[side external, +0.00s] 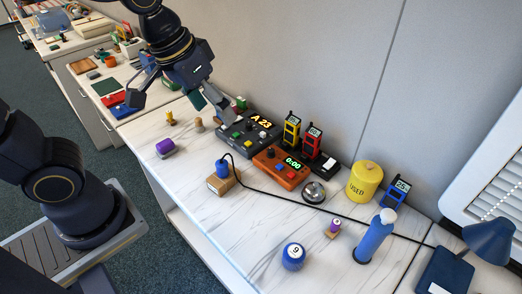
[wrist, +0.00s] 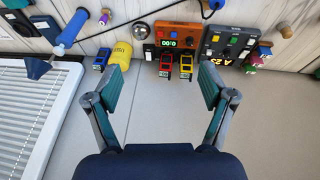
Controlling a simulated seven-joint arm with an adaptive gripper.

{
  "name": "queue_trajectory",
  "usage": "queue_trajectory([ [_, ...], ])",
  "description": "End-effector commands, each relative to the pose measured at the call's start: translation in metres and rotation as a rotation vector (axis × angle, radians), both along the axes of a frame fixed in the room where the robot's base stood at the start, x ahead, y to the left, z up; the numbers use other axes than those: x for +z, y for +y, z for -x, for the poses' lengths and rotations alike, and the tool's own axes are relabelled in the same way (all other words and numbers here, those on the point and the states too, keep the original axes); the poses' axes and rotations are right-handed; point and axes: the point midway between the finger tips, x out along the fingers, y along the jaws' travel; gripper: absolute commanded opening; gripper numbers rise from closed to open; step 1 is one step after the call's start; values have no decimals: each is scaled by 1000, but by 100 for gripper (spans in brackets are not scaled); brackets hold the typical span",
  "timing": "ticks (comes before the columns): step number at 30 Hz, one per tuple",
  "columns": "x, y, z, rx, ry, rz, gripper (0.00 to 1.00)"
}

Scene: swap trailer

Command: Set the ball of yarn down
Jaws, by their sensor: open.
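I cannot make out a ball of yarn for certain in either view. My gripper (side external: 178,104) is above the far left part of the marble-topped desk (side external: 215,235), close to the back wall panel. In the wrist view my gripper (wrist: 160,78) has its two fingers wide apart, with nothing held between them. Small red, green and purple items (wrist: 264,49) lie beyond the right finger in that view, too small to name. A purple roll-like thing (side external: 166,148) lies on the desk, left of the dark control box.
A dark control box (side external: 247,137), an orange timer box (side external: 280,166), yellow and red handheld meters (side external: 291,130), a yellow canister (side external: 365,181), a blue bottle (side external: 373,237) and a blue number ball (side external: 293,256) stand about. A black cable crosses the desk.

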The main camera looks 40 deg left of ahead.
Motion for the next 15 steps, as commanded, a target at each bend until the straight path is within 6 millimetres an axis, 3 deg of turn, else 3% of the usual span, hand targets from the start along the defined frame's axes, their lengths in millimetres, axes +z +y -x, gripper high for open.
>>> queue_trajectory([
  [1,11,18,15,6,-48,-15,82],
  [3,19,36,33,-2,-92,-46,82],
  [6,24,51,52,-8,-136,-84,82],
  [10,25,60,65,-13,-160,-114,82],
  [15,25,62,67,-16,-163,-121,82],
])
